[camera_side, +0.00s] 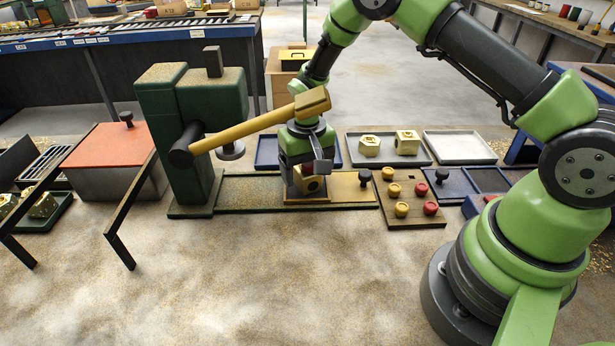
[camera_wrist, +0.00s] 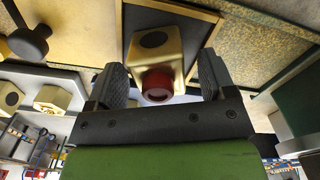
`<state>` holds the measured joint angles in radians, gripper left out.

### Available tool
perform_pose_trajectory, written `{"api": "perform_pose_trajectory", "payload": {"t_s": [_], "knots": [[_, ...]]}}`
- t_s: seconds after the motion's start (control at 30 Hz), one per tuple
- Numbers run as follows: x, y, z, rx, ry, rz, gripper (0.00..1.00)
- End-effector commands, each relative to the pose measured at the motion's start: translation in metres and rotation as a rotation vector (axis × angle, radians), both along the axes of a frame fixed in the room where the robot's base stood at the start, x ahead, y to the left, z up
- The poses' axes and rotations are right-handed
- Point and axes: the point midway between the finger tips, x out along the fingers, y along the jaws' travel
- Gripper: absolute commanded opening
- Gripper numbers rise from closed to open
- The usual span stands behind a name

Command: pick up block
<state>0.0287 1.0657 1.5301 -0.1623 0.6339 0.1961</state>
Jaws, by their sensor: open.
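A brass block (camera_side: 312,184) with a dark round hole in its side sits in the fixture on the drill bed, below my gripper (camera_side: 308,168). My gripper (camera_wrist: 160,82) is open, with one dark finger on each side of the plug and part of the block. Gaps show between the fingers and the brass. In the side view my gripper partly hides the block's top.
A green drill press (camera_side: 185,125) stands left of the block, and its long yellow lever (camera_side: 255,121) reaches across in front of my wrist. A grey tray (camera_side: 428,158) with two brass blocks and an empty pale tray (camera_side: 460,147) lie behind right. A plug board (camera_side: 412,208) sits to the right.

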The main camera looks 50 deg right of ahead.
Motion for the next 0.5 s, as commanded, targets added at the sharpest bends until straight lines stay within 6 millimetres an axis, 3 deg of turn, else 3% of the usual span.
{"api": "perform_pose_trajectory", "payload": {"t_s": [0.3,0.37,0.5], "knots": [[0.0002,0.0002,-0.0086,0.001,-0.001,0.001,0.77],[0.0002,0.0002,-0.0085,0.001,-0.001,0.001,0.65],[0.0002,0.0002,-0.0084,0.001,-0.001,0.001,0.33]]}}
